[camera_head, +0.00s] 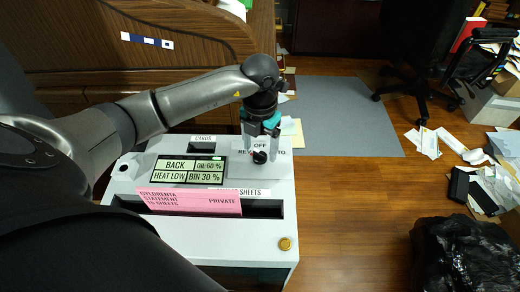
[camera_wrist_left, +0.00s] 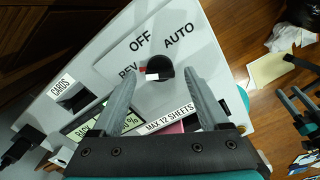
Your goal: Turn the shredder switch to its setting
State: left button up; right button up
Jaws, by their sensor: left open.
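The shredder switch is a black knob (camera_head: 260,157) on a pale plate on top of the white shredder (camera_head: 270,225). In the left wrist view the knob (camera_wrist_left: 160,68) is ringed by the labels REV, OFF and AUTO. A white and red mark (camera_wrist_left: 151,75) on it lies on the left side, toward REV. My left gripper (camera_head: 260,149) points down over the knob, and its fingers are open. In the left wrist view the fingers (camera_wrist_left: 162,80) stand on either side of the knob, with gaps visible. Contact cannot be told.
A display (camera_head: 187,170) and a pink sheet (camera_head: 190,202) in the slot are left of the switch. A wooden cabinet is behind. Floor right of the shredder is clear before a black bag (camera_head: 465,255). A grey, teal-tipped part (camera_wrist_left: 303,115), possibly my right gripper, shows at the wrist view's right edge.

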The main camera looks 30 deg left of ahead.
pick_arm(q)
jog(key=shift+f, duration=0.3)
grip_shut()
dwell(0.6)
